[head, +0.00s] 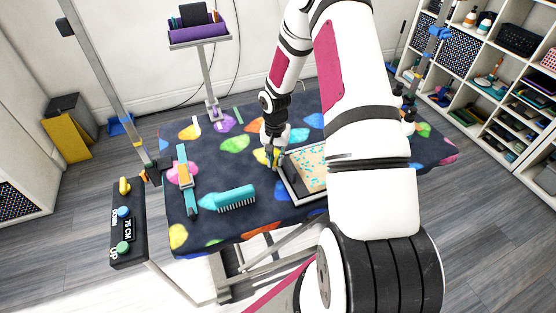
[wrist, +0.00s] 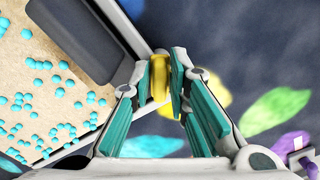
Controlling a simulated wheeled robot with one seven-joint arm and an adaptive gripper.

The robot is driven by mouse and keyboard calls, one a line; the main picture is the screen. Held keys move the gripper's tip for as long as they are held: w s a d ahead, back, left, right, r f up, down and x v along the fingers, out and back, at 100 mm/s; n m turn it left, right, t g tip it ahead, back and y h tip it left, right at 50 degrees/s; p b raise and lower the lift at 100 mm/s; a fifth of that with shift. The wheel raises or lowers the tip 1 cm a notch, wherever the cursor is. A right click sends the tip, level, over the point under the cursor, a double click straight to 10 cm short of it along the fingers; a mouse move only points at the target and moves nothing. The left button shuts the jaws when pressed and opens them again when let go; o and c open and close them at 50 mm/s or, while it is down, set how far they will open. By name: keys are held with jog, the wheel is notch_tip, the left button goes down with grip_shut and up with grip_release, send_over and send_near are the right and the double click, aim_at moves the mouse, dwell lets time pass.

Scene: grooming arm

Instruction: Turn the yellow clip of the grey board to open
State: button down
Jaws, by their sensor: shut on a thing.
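The grey board (head: 287,190) lies on the patterned table, partly hidden behind my arm in the head view. In the wrist view its grey frame (wrist: 138,42) runs along the upper left, around a tan sheet with many small turquoise dots. The yellow clip (wrist: 159,78) sits at the edge of the board's frame. My gripper (wrist: 164,80) has its two teal-padded fingers on either side of the clip and is shut on it. In the head view my gripper (head: 272,160) is at the board's left far corner, and the clip's exact angle there is too small to tell.
A control panel (head: 127,222) stands at the left. Shelves (head: 500,85) stand at the right.

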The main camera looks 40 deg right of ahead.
jog(key=shift+n, duration=1.4)
jog(key=shift+n, duration=1.4)
jog(key=c, duration=1.6)
grip_release()
jog(key=shift+n, duration=0.4)
jog(key=shift+o, duration=0.2)
jog(key=shift+p, duration=0.3)
